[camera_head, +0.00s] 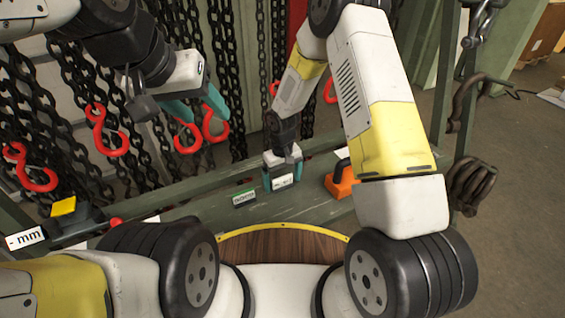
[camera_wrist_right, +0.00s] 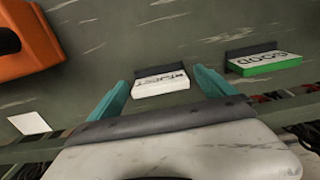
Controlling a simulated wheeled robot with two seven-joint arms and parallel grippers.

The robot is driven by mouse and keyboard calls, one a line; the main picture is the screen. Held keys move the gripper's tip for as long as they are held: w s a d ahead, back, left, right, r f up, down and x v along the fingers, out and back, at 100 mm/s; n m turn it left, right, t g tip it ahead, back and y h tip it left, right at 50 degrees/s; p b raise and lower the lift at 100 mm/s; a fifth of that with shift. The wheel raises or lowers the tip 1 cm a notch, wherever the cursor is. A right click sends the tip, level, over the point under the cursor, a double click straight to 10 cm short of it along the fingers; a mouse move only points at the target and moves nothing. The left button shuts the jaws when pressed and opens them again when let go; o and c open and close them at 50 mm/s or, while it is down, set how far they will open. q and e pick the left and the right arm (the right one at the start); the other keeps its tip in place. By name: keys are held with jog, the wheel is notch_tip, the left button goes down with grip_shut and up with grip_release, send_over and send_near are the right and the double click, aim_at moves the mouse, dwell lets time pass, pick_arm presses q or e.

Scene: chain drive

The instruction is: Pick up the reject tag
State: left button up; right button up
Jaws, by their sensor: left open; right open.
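The reject tag (camera_wrist_right: 162,86) is a small white block with dark lettering, set against a dark backing piece on the green-grey surface. In the right wrist view it lies just beyond and between the two teal fingers of my open right gripper (camera_wrist_right: 158,92), with no clear contact. In the head view my right gripper (camera_head: 282,178) points down at the bench, and the white tag (camera_head: 283,181) shows between its fingers. My left gripper (camera_head: 197,106) is open and empty, raised in front of the hanging chains at the upper left.
A green-edged GOOD tag (camera_wrist_right: 264,63) lies right of the reject tag in the wrist view; the head view shows a green tag (camera_head: 244,198) left of the gripper. An orange block (camera_head: 341,183) stands to the right. Red hooks (camera_head: 106,130) and chains hang behind the bench.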

jog(key=c, duration=1.4)
jog(key=shift+c, duration=0.2)
